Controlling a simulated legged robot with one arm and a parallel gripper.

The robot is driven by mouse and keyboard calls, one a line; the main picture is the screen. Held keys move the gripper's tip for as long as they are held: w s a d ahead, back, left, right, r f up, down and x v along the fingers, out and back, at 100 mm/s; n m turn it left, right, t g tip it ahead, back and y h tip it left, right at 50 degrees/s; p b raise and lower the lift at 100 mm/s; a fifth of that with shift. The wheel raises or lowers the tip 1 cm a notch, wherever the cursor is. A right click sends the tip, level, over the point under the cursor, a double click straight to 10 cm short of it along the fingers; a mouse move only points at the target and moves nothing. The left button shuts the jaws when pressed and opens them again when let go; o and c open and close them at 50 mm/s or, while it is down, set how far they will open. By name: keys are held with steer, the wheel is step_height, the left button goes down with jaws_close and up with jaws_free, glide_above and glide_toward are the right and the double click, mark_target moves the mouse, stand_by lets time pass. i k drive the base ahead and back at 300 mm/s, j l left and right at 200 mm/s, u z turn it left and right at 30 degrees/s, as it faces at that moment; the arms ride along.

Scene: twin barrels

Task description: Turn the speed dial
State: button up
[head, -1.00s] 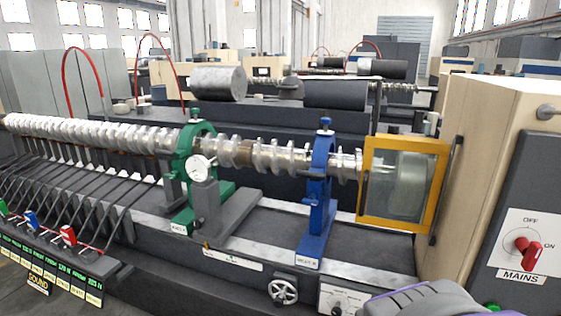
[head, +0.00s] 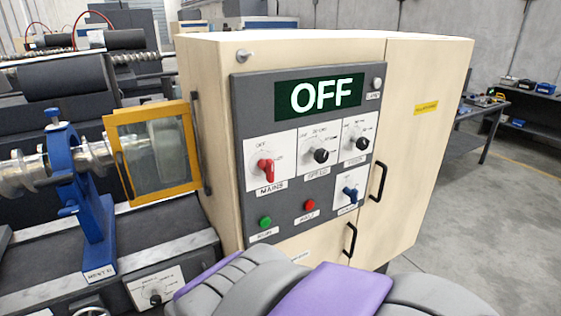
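The speed dial (head: 321,155) is a black knob on a white plate. It sits in the middle of the upper row on the dark control panel (head: 240,130), with a small label below that seems to read SPEED. The red mains knob (head: 265,167) is to its left and another black knob (head: 356,143) is to its right. A display (head: 320,96) above reads OFF. My grey and purple arm shows at the bottom, below the panel. My gripper's fingers are not in view.
A blue knob (head: 350,194), a green button (head: 265,222) and a red button (head: 309,205) sit lower on the panel. The cream cabinet (head: 425,130) has black handles. A yellow-framed guard (head: 152,155) and blue stand (head: 85,195) are left. Floor is clear at right.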

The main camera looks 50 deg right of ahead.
mark_target(320, 155)
steer(key=z, duration=1.65)
steer(key=k+j+z, duration=0.1)
steer(key=k, duration=0.15)
